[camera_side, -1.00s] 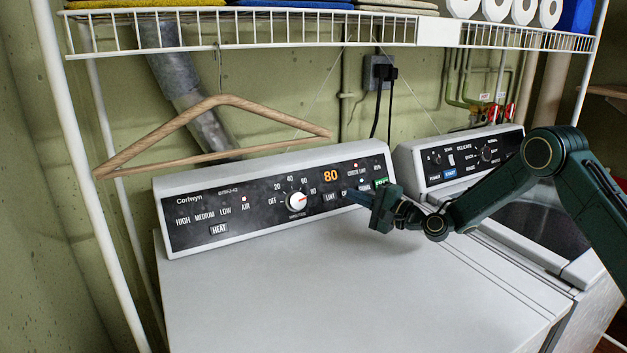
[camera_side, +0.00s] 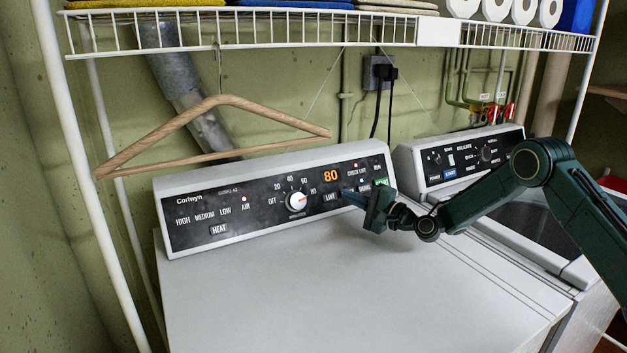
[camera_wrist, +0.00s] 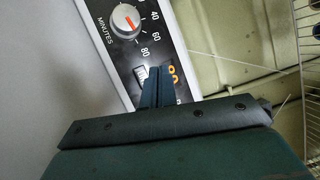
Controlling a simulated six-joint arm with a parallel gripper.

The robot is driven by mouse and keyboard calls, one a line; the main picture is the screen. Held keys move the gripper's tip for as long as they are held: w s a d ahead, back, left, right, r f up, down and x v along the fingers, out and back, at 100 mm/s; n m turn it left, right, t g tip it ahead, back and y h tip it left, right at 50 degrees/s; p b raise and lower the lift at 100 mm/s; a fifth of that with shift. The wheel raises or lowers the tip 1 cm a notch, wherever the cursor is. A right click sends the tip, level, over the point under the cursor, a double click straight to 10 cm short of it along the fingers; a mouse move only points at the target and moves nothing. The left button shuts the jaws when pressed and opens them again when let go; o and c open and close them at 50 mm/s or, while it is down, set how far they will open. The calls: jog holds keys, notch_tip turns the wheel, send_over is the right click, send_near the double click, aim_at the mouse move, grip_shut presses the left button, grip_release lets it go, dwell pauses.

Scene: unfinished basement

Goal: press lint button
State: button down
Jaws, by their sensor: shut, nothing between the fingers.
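The LINT button (camera_side: 331,197) is on the dryer's black control panel (camera_side: 262,222), under the orange 80 display (camera_side: 331,175) and right of the dial (camera_side: 297,202). My gripper (camera_side: 346,196) is shut and empty, its fingertips just right of the LINT button in the side view. I cannot tell whether they touch the panel. In the wrist view, the closed fingers (camera_wrist: 157,74) reach over the panel beside a pale button (camera_wrist: 141,72), and partly hide the orange display (camera_wrist: 173,75). The button's lettering is not readable there.
A wooden hanger (camera_side: 215,100) hangs above the panel from the wire shelf (camera_side: 250,32). The dryer top (camera_side: 330,285) is clear. A second machine (camera_side: 460,160) stands right.

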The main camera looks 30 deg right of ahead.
aim_at(326, 195)
jog(key=shift+w+f, duration=0.45)
jog(key=shift+w, duration=0.5)
jog(key=shift+w+f, duration=0.5)
jog(key=shift+w, duration=0.45)
jog(key=shift+w+f, duration=0.45)
jog(key=shift+w, duration=0.5)
jog(key=shift+w+f, duration=0.1)
jog(key=shift+w, duration=0.15)
jog(key=shift+w+f, duration=0.25)
jog(key=shift+w, duration=0.2)
dwell(0.9)
jog(key=shift+w+f, duration=0.1)
jog(key=shift+f, duration=0.15)
dwell(0.5)
jog(key=shift+s, duration=0.65)
jog(key=shift+s+r, duration=0.2)
jog(key=shift+r, duration=0.2)
